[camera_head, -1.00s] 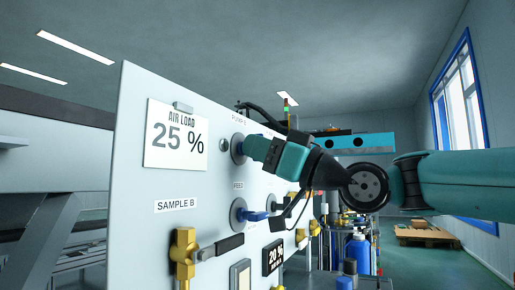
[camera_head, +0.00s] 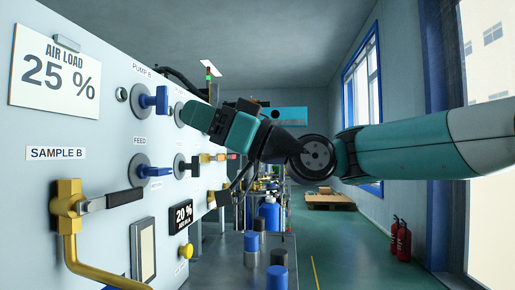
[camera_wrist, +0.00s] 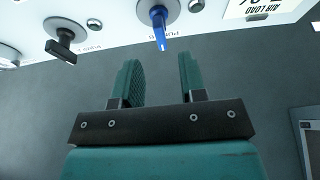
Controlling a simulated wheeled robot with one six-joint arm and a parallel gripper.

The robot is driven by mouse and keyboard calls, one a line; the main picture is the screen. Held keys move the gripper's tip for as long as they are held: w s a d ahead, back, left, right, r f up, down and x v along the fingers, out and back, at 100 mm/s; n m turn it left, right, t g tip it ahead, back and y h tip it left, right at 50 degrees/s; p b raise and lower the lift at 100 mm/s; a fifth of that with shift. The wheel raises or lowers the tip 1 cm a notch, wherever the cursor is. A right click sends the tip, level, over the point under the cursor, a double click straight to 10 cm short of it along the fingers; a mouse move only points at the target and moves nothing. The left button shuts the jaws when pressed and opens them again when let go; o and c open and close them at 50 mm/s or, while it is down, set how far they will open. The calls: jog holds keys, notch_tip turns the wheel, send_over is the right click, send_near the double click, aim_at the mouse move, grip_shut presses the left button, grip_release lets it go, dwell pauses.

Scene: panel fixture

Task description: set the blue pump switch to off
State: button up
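The blue pump switch (camera_head: 154,99) sits on the panel under the PUMP B label, on a round grey base. Its blue lever stands out from the panel; I cannot tell its exact setting. It also shows at the top middle of the wrist view (camera_wrist: 159,28), beyond the fingertips. My gripper (camera_head: 200,117) is to the right of this switch in the head view and clear of it. In the wrist view its two teal fingers (camera_wrist: 160,62) are apart with nothing between them. A dark-handled switch (camera_wrist: 62,42) is at the upper left there.
The panel also bears a blue-lever FEED switch (camera_head: 148,171), a brass valve (camera_head: 68,205) with a dark handle, an AIR LOAD sign (camera_head: 57,72) and a 20 % display (camera_head: 181,215). Bottles (camera_head: 270,214) stand below right.

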jog(key=b+v, duration=0.2)
jog(key=v, duration=0.8)
jog(key=s+d+f+m+t+h, duration=0.1)
jog(key=s+d+f+m+h, duration=0.25)
jog(key=f, duration=0.55)
jog(key=s+d+f+m+h, duration=0.15)
jog(key=s+f+h, duration=0.25)
jog(key=f+h, duration=0.45)
jog(key=s+d+f+m+g+h, duration=0.3)
jog(key=s+d+f+m+h, duration=0.25)
jog(key=s+d+f, duration=0.8)
notch_tip(320, 180, up, 28)
jog(key=w+a+p, duration=0.1)
jog(key=p, duration=2.8)
jog(key=shift+w+a+r+h+p, duration=0.25)
jog(key=shift+w+a+h+p, duration=0.05)
jog(key=shift+w+a+h, duration=0.1)
